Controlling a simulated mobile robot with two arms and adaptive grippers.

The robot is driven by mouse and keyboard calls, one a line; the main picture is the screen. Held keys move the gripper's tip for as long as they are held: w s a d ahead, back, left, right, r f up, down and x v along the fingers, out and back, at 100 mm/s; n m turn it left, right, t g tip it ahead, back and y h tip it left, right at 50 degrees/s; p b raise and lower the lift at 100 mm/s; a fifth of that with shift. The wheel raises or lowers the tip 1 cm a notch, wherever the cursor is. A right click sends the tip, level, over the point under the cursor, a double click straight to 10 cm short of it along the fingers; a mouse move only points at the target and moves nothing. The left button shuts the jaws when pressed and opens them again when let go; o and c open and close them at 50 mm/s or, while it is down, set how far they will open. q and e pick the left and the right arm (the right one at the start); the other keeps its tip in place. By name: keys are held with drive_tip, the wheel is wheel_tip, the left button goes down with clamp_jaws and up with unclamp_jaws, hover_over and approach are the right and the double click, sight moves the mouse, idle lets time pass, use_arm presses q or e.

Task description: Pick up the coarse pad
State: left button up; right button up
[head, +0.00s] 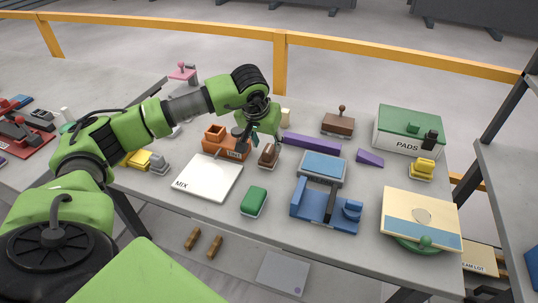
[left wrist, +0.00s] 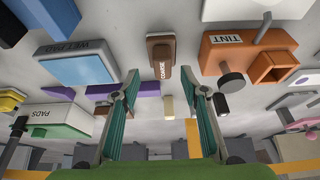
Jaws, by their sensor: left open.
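The coarse pad (head: 268,156) is a small brown block with a handle, lying on the grey slab between the orange tint holder and the blue-topped box. In the left wrist view the pad (left wrist: 161,58) shows its "COARSE" label. It lies beyond the fingertips and slightly left of the middle of the gap. My left gripper (left wrist: 166,82) is open and empty, with its two green-padded fingers spread apart. In the head view the left gripper (head: 263,138) hangs just behind and above the pad. My right gripper is not in view.
The orange tint holder (head: 214,140) stands close on the left. A white "MIX" plate (head: 206,180), a green pad (head: 254,200), a blue-topped box (head: 323,166) and a purple bar (head: 311,144) surround the pad. A green-topped "PADS" box (head: 402,147) stands at the back right.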

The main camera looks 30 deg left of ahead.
sight(268, 148)
use_arm(q)
drive_tip(key=shift+w+f, duration=0.25)
drive_tip(key=shift+f, duration=0.2)
drive_tip(key=shift+w+a+f+p, duration=0.15)
drive_tip(key=shift+w+f+p, duration=0.05)
drive_tip(key=shift+f+p, duration=0.2)
drive_tip(key=x, duration=0.1)
drive_tip(key=p+x, duration=0.1)
drive_tip(key=x, duration=0.1)
drive_tip(key=shift+w+a+f, duration=0.15)
drive_tip(key=shift+w+a, duration=0.05)
drive_tip(key=shift+w, duration=0.1)
drive_tip(key=shift+w+f, duration=0.15)
drive_tip(key=shift+f, duration=0.15)
clamp_jaws()
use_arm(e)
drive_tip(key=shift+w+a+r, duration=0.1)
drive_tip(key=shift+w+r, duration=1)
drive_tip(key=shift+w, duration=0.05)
